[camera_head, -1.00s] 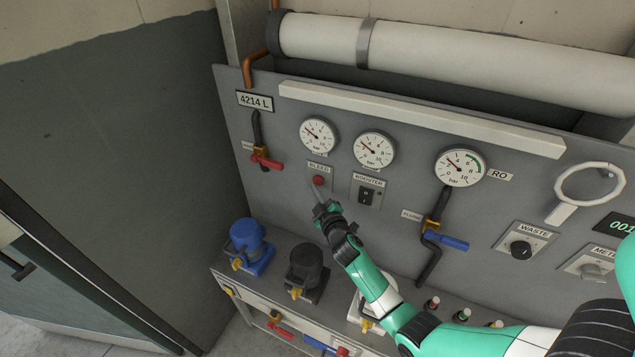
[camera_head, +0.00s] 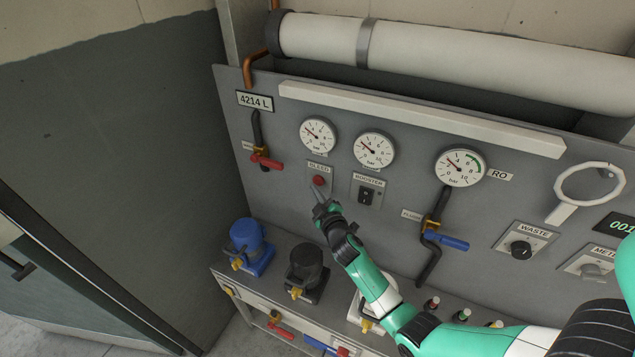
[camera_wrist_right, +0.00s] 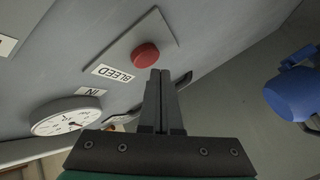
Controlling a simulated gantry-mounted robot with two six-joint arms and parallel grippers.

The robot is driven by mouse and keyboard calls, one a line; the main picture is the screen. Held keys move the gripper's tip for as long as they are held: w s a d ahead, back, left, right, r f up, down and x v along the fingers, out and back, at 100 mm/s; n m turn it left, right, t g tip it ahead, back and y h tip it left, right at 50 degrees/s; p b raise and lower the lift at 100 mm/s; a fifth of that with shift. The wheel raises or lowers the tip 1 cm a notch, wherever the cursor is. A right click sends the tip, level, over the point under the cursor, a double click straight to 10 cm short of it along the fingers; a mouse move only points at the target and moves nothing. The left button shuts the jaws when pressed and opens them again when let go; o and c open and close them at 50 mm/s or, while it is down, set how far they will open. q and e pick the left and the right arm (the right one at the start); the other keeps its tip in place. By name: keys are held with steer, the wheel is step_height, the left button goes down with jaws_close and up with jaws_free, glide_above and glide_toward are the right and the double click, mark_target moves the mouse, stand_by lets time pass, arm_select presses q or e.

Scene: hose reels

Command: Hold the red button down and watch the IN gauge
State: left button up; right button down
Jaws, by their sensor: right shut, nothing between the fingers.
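The red button (camera_head: 319,180) sits on a small plate under the BLEED label on the grey panel. It also shows in the right wrist view (camera_wrist_right: 145,54), standing out from its plate. My right gripper (camera_head: 317,194) is shut and empty, its tips just below the button in the head view. In the wrist view its fingertips (camera_wrist_right: 160,72) are beside the button; I see no clear contact. The IN gauge (camera_head: 318,134) is the leftmost dial, above the button, its needle pointing up-left at the low end. It also shows in the wrist view (camera_wrist_right: 65,117). My left gripper is not in view.
A second gauge (camera_head: 373,149) and the BOOSTER switch (camera_head: 367,196) are to the right of the button. A red-handled valve (camera_head: 265,161) is to the left. Blue (camera_head: 248,246) and black (camera_head: 306,269) pump-like units stand below on the ledge.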

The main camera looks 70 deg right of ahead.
steer(key=shift+d, duration=0.1)
stand_by(0.3)
steer(key=shift+d, duration=0.3)
steer(key=shift+d, duration=0.6)
stand_by(1.8)
steer(key=shift+a, duration=0.1)
stand_by(1.5)
steer(key=shift+a, duration=0.85)
steer(key=a+b, duration=0.2)
steer(key=a, duration=0.3)
